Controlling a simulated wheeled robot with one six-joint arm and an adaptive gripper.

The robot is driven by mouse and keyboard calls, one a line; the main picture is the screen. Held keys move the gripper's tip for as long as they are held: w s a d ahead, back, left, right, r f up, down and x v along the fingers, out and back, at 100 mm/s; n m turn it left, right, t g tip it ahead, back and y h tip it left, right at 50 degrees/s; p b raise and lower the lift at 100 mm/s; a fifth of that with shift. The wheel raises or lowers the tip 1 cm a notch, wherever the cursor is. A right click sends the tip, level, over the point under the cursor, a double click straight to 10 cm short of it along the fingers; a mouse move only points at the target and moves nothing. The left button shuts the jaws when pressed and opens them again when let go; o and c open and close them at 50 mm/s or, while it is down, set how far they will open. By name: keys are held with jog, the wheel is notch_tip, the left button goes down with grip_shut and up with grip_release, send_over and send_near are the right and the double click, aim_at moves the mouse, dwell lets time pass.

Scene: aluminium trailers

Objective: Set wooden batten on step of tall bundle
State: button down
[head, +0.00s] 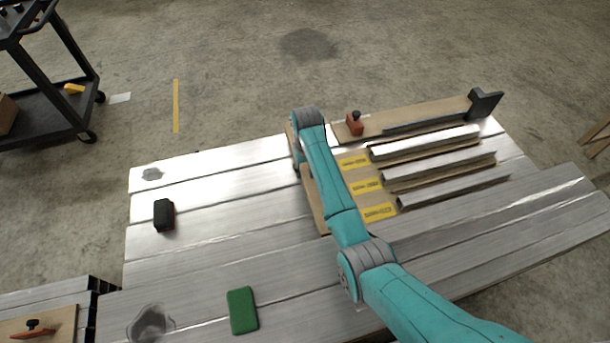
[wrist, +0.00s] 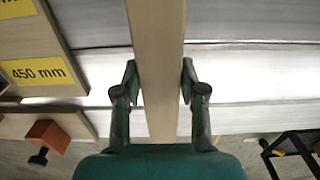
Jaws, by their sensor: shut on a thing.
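The wooden batten (wrist: 157,30) is a long pale strip, running up and down the wrist view between the two fingers of my gripper (wrist: 159,80). The fingers are shut on its sides. In the head view, part of the batten (head: 313,202) shows left of my teal arm, above the aluminium planks; the arm hides the rest. My gripper is mostly hidden there behind the wrist. Long aluminium planks (head: 215,255) form the broad stack below, with a front section and a back section. I cannot tell which part is the step of the tall bundle.
A wooden board with yellow labels (head: 366,186) and several aluminium profiles (head: 440,168) lies to the right. An orange block (head: 354,127) and a dark stop (head: 485,103) stand behind. A black block (head: 164,215) and a green block (head: 242,311) lie left. A cart (head: 50,105) stands far left.

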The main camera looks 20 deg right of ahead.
aim_at(306, 175)
jog(key=shift+f, duration=1.6)
jog(key=shift+f, duration=0.1)
jog(key=c, duration=0.7)
grip_release()
jog(key=shift+o, duration=0.2)
notch_tip(306, 175, up, 12)
jog(key=shift+r, duration=0.1)
